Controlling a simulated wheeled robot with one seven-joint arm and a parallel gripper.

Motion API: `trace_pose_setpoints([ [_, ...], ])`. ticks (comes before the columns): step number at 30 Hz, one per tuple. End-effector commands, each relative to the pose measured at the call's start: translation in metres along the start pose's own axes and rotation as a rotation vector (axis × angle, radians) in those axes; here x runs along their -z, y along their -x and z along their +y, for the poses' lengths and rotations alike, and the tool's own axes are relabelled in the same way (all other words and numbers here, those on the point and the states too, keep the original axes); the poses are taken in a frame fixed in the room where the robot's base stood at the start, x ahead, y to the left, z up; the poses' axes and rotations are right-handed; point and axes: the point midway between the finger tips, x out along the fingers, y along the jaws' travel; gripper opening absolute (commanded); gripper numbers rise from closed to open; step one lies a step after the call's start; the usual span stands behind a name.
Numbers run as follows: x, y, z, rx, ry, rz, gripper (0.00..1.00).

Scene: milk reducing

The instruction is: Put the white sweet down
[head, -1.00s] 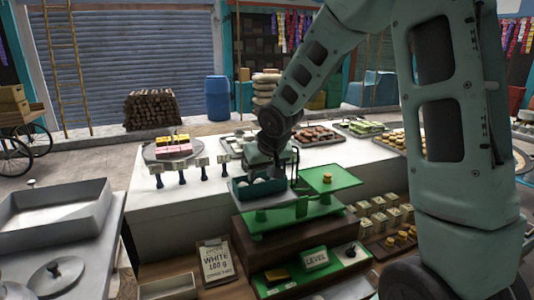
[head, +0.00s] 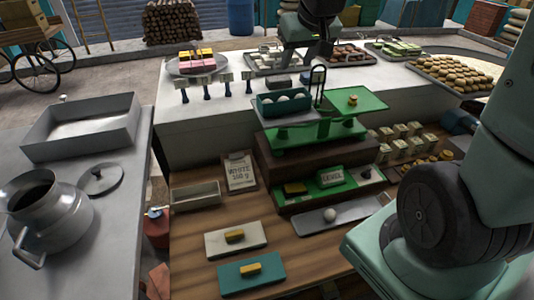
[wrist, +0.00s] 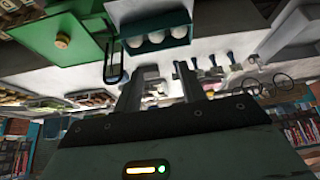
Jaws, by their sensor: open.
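White round sweets (head: 282,99) lie in a teal open box (head: 268,111) on the left side of the green balance scale. Three of them (wrist: 156,37) show in the wrist view, inside the same box (wrist: 165,20). My gripper (head: 312,46) is behind and above the scale, over the back counter near a tray of white sweets (head: 262,58). In the wrist view its two fingers (wrist: 158,88) stand apart with nothing between them. It is clear of the box. Another white ball (head: 330,215) lies on a grey tray (head: 347,211) in front.
A green pan (head: 372,99) with a brass piece (head: 353,100) is on the scale's right. A dark hoop (head: 318,85) stands beside the box. Pink and yellow sweets (head: 195,60) and trays line the counter. A sign (head: 240,173) reads WHITE.

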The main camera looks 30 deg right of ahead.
Motion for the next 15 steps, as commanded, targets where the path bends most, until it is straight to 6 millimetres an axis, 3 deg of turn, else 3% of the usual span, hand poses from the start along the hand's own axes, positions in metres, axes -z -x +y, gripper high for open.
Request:
trace_pose_setpoints([
  [5,-0.041,0.0,-0.064,0.079,0.142,-0.083,0.4],
  [9,-0.111,0.009,-0.131,0.168,0.344,-0.201,0.4],
  [12,-0.166,0.021,-0.164,0.217,0.493,-0.285,0.4],
  [15,-0.216,0.034,-0.183,0.252,0.629,-0.357,0.4],
])
